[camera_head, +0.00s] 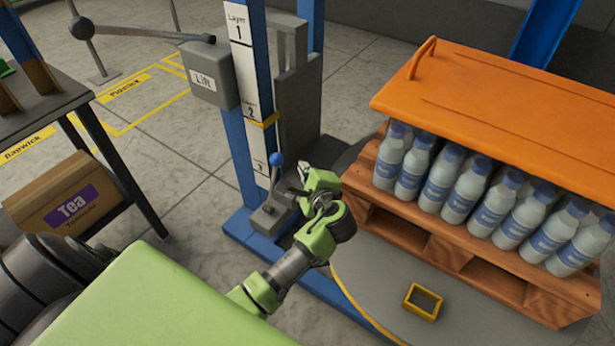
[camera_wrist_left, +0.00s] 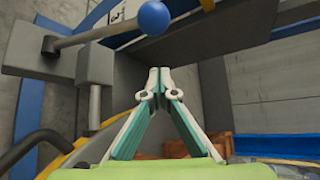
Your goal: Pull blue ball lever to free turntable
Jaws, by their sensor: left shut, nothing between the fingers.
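The lever's blue ball (camera_head: 276,158) tops a short grey rod on a grey base (camera_head: 268,216) at the foot of the blue lift post. My left gripper (camera_head: 303,167) is just right of the ball, its fingers shut and empty. In the left wrist view, the blue ball (camera_wrist_left: 153,18) appears above the closed fingertips (camera_wrist_left: 158,73), apart from them in the picture. The grey round turntable (camera_head: 385,285) lies to the right, partly hidden under a wooden pallet (camera_head: 430,238). My right gripper is not in view.
Several bottles (camera_head: 465,185) stand on the pallet under an orange cover (camera_head: 500,105). A yellow frame (camera_head: 423,301) sits on the turntable. The Lift box (camera_head: 210,75) with its black-knobbed lever (camera_head: 82,28) is on the post. A Tea carton (camera_head: 68,200) is left, under a dark table.

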